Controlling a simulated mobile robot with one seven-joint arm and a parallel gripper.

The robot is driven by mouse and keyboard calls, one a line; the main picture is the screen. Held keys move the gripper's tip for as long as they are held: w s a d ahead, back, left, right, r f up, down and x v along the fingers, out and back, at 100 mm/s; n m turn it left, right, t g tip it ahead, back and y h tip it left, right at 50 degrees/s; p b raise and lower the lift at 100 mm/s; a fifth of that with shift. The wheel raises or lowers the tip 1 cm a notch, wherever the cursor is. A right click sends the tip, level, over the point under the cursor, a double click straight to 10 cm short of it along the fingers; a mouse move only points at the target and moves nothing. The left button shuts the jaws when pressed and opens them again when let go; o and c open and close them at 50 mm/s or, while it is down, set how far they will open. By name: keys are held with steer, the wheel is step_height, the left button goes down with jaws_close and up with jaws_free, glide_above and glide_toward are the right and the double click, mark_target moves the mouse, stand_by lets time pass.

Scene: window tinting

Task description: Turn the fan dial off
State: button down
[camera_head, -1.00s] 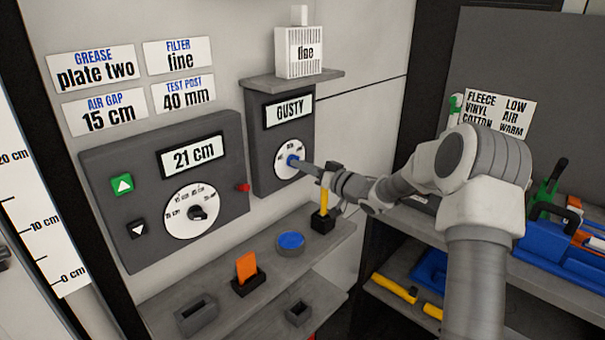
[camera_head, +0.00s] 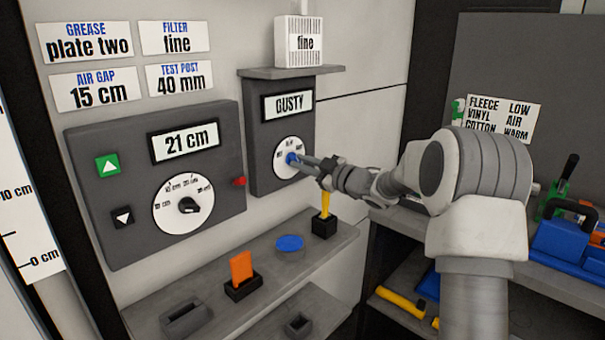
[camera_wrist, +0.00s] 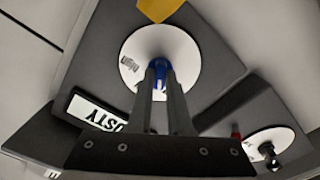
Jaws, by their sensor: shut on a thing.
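The fan dial (camera_head: 289,147) is a white disc with a blue knob, low on a dark grey wall panel. A display above it reads GUSTY (camera_head: 288,105). My gripper (camera_head: 295,159) reaches in from the right and is shut on the blue knob. In the wrist view the two fingers (camera_wrist: 159,72) meet at the blue knob (camera_wrist: 158,63) in the middle of the white dial face (camera_wrist: 185,60). The fingers hide most of the knob, so its pointing direction cannot be told. Most of the dial's small labels are too small to read.
Left of the fan panel is a larger panel (camera_head: 90,190) with a 21 cm display, another dial (camera_head: 184,203), green and black buttons and a red button (camera_head: 239,181). A shelf (camera_head: 215,295) below holds an orange piece, a blue disc and a yellow-handled tool. A filter box (camera_head: 299,42) stands above.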

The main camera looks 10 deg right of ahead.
steer(key=n+b, duration=0.4)
steer(key=n, duration=0.1)
steer(key=shift+f, duration=0.1)
stand_by(0.5)
steer(key=c, duration=0.8)
jaws_free()
steer(key=shift+c, duration=0.2)
steer(key=p+v, duration=0.1)
steer(key=v, duration=1.6)
steer(key=shift+s+d+p, duration=0.15)
steer(key=shift+p, duration=0.2)
